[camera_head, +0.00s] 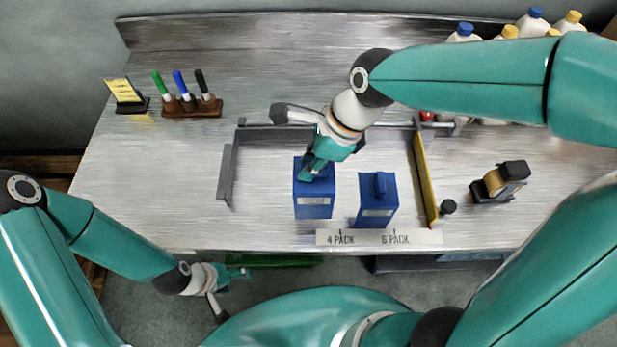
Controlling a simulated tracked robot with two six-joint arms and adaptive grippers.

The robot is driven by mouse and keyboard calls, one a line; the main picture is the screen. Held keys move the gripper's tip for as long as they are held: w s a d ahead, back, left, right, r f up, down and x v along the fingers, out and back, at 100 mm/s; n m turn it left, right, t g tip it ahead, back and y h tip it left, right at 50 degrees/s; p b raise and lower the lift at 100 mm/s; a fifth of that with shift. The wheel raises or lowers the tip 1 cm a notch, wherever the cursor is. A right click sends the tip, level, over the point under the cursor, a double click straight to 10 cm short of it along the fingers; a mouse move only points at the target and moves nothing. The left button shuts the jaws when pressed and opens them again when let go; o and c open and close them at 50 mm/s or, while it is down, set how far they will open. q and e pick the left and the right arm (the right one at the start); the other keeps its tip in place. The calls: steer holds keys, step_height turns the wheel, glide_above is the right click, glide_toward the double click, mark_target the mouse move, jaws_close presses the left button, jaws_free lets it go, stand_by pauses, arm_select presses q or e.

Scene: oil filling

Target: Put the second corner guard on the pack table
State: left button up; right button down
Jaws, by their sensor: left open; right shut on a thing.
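Two blue blocks with pale labels, which appear to be the corner guards, stand on the metal pack table (190,222) behind its front edge. My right gripper (311,174) reaches down from above and is shut on the top of the left blue corner guard (313,199). The gripper hides part of that guard's top. The right blue corner guard (377,207) stands apart from it, with a raised grip on top and nothing holding it. My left gripper (238,273) is open and empty, low in front of the table's front edge.
A strip marked 4 PACK and 6 PACK (345,238) lies along the front edge. A grey rail (227,170) and a yellow rail (423,175) flank the guards. A marker stand (192,108), a yellow-black device (497,183) and bottles (535,20) stand farther out. The left table area is clear.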

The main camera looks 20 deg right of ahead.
step_height(320, 180, down, 6)
steer(key=shift+r, duration=0.15)
stand_by(0.3)
steer(key=c, duration=1.1)
jaws_free()
steer(key=shift+c, duration=0.2)
steer(key=v, duration=1.2)
